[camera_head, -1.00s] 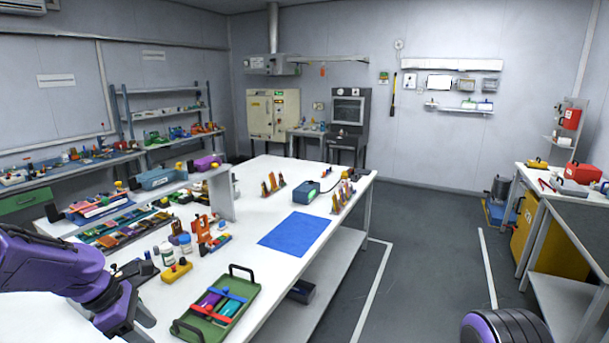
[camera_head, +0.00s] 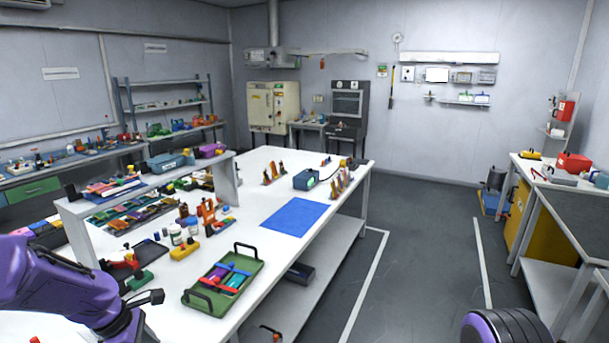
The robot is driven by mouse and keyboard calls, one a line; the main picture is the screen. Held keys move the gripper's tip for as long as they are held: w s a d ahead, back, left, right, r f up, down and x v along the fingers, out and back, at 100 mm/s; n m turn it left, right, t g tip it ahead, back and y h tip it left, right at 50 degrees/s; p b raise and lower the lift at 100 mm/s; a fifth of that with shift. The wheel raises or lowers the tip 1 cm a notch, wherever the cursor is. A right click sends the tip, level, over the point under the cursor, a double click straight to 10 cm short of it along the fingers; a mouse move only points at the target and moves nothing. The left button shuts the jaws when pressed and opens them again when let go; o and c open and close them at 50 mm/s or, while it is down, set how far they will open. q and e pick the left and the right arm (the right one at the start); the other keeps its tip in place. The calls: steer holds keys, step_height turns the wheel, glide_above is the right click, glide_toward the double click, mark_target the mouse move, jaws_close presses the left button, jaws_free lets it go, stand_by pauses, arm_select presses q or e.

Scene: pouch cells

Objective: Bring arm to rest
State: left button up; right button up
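My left arm's purple link (camera_head: 45,275) comes in from the left over the near end of the white table. A small dark part at its end, seemingly my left gripper (camera_head: 150,297), shows beside the green tray, apart from it; I cannot make out its fingers. I see nothing clearly held there. A purple and black rounded part of my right arm (camera_head: 506,328) shows at the bottom edge, over the floor. My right gripper is out of view.
The green tray (camera_head: 250,282) with colored pouches lies on the white table (camera_head: 275,262). A blue mat (camera_head: 295,216) lies beyond it. A raised shelf (camera_head: 228,178) with parts stands at the left. The floor (camera_head: 415,270) to the right is clear.

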arm_select(q)
steer(key=s+f+m+y+b, duration=0.25)
steer(key=s+f, duration=0.35)
steer(key=f, duration=0.5)
steer(key=s+f+m+y+b, duration=0.25)
steer(key=s+f, duration=0.25)
steer(key=f, duration=0.6)
steer(key=s+d+f+m+b, duration=0.1)
steer(key=s+f+m+b, duration=0.1)
steer(key=s+f+m, duration=0.3)
steer(key=s+d+f+m+t+y+b, duration=0.1)
steer(key=s+f+m, duration=0.4)
steer(key=s, duration=0.8)
steer(key=shift+s+d+t+b, duration=0.25)
steer(key=shift+d+t+b, duration=0.05)
steer(key=shift+d+b, duration=0.2)
